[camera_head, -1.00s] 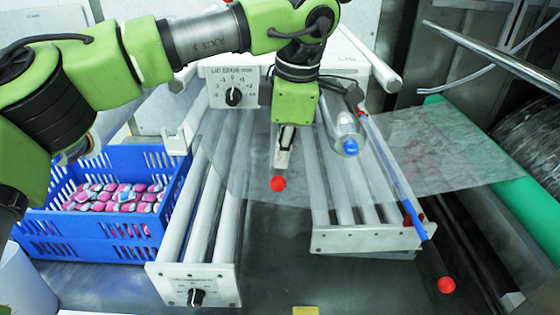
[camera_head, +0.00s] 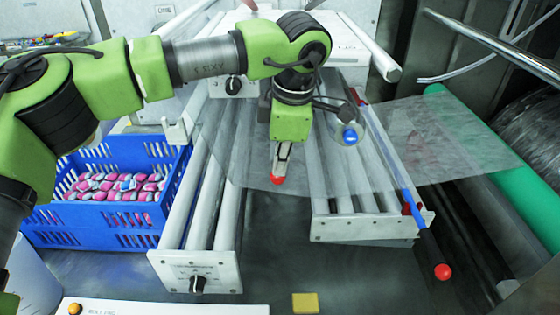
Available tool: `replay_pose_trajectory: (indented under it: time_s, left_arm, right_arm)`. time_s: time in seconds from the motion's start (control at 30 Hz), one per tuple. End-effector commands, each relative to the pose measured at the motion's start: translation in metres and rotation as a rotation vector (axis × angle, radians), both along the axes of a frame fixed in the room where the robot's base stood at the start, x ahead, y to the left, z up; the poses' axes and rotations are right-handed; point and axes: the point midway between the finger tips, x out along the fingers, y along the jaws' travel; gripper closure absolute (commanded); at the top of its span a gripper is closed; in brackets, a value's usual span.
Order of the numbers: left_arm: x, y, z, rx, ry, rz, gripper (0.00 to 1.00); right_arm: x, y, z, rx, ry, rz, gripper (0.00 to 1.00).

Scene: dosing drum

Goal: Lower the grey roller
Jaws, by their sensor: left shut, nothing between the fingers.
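A grey cylinder with a blue end knob (camera_head: 350,136) shows beside the gripper, partly behind clear film; I cannot tell whether it is the grey roller. My left gripper (camera_head: 280,162) points down over the film between two roller frames. It is shut and empty, with its tips at a red ball knob (camera_head: 277,180); I cannot tell whether they touch. My right gripper is not in view.
A clear film (camera_head: 455,150) spans the rollers toward a green roller (camera_head: 500,180). A blue crate (camera_head: 110,238) with pink and white packets stands left. A yellow block (camera_head: 305,302) lies in front. A metal bar (camera_head: 490,45) crosses upper right.

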Motion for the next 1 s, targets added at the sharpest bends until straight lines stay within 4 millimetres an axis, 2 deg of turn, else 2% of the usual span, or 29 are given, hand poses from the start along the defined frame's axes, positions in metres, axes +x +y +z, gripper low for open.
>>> replay_pose_trajectory:
  time_s: [0.03,0.17,0.6,0.8,1.0]
  left_arm:
    - [-0.001,0.0,-0.019,0.002,0.005,-0.001,1.0]
    - [-0.001,0.0,-0.049,0.002,0.006,-0.001,1.0]
    - [-0.001,0.0,-0.169,0.002,0.006,-0.002,1.0]
    - [-0.001,0.0,-0.213,0.002,0.007,0.0,1.0]
    - [-0.001,0.0,-0.24,0.001,0.004,0.0,1.0]
  right_arm:
    - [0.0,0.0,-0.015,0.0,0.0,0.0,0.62]
    - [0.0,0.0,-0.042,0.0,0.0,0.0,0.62]
    - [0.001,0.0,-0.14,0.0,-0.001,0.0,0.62]
    - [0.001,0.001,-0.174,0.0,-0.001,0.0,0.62]
    - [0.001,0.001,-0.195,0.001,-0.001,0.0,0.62]
